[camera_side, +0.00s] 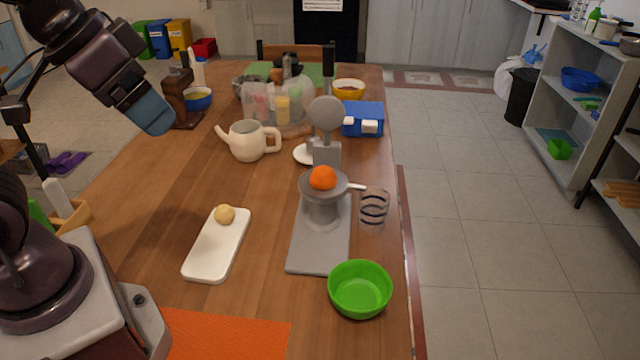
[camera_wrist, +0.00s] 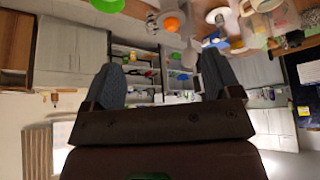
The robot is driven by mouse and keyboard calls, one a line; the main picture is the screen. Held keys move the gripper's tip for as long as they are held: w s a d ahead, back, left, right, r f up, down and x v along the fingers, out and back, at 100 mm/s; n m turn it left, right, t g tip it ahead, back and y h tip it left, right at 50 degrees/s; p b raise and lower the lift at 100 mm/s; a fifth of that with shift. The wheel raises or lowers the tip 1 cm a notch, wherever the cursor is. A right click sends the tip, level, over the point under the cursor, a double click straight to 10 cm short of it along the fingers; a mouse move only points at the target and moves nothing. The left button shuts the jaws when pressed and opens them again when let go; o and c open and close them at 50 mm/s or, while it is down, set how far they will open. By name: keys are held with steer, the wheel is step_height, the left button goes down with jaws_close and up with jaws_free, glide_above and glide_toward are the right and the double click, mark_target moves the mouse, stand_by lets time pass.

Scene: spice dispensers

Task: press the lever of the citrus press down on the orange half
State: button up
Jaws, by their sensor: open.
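The grey citrus press (camera_side: 308,252) stands on the wooden table right of centre in the side view. Its lever (camera_side: 327,114) stands upright, with a round grey head and a dark handle at the top. The orange half (camera_side: 322,178) sits in the press's cup below the lever, with a clear gap between them. The orange also shows near the top of the wrist view (camera_wrist: 171,24). My gripper (camera_side: 153,113) is high at the upper left, well away from the press. In the wrist view its two fingers (camera_wrist: 161,78) are apart with nothing between them.
A clear striped glass (camera_side: 373,210) stands right of the press, and a green bowl (camera_side: 360,290) in front. A white board (camera_side: 217,250) with a small yellowish ball (camera_side: 225,214) lies to the left. A cream teapot (camera_side: 250,142) and blue box (camera_side: 363,119) stand behind.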

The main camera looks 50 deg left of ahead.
steer(key=shift+c, duration=0.4)
steer(key=c, duration=0.4)
steer(key=n+t+h, duration=0.2)
steer(key=n+h, duration=1.1)
steer(key=n, duration=0.9)
glide_toward(328, 100)
steer(key=s+a+f, duration=0.1)
steer(key=s+a, duration=0.1)
step_height(328, 100, up, 6)
steer(key=w+a+n+t+h, duration=0.1)
steer(key=w+n+t+h, duration=0.1)
steer(key=w+n, duration=0.1)
steer(key=x, duration=1.2)
steer(key=shift+w+d+f, duration=0.1)
steer(key=shift+w+d, duration=0.05)
steer(key=shift+d, duration=0.15)
